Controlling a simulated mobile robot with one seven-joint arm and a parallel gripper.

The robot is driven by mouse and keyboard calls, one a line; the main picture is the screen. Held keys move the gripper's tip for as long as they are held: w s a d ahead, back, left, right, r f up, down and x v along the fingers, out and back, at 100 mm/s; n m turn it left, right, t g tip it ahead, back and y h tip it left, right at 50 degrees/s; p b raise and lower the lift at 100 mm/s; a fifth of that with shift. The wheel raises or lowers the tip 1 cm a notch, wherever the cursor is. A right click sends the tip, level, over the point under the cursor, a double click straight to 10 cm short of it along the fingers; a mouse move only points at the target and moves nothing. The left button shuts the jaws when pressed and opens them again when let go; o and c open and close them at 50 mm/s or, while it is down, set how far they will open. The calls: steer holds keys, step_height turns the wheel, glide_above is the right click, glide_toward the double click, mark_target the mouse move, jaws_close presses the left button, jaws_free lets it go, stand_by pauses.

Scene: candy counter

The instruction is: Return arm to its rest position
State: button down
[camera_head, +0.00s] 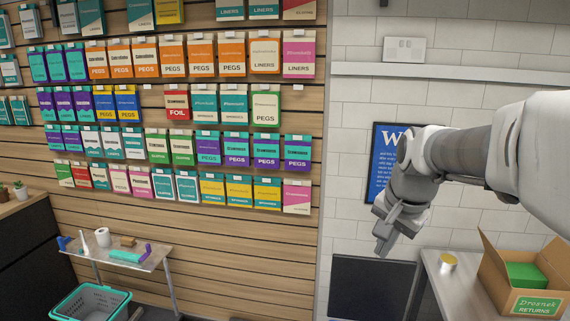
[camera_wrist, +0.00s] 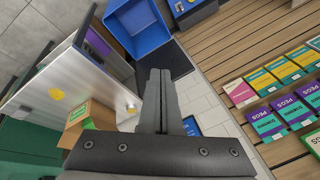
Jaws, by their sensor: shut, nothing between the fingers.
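My arm reaches in from the right in the head view. My gripper (camera_head: 384,240) hangs in the air, pointing down, in front of the white tiled wall and left of the returns table. It is shut and empty. In the wrist view my gripper (camera_wrist: 159,75) shows its two dark fingers pressed together with nothing between them. It touches nothing that I can see. Part of a blue wall sign (camera_head: 383,155) is hidden behind my wrist.
A table (camera_head: 428,262) at right holds a yellow-topped can (camera_head: 448,262) and a cardboard returns box (camera_head: 495,268) with a green item. Packets hang on the slatted wall (camera_head: 250,235). A small table (camera_head: 150,262) and a teal basket (camera_head: 90,305) stand at lower left.

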steer(key=s+a+n, duration=0.2)
steer(key=s+n, duration=0.2)
steer(key=s, duration=0.5)
steer(key=s+a+f+n+t, duration=0.1)
steer(key=s+n, duration=0.4)
steer(key=s, duration=0.5)
steer(key=shift+s+a+f, duration=0.25)
steer(key=shift+s+a, duration=0.05)
steer(key=shift+a, duration=0.5)
steer(key=shift+d, duration=0.15)
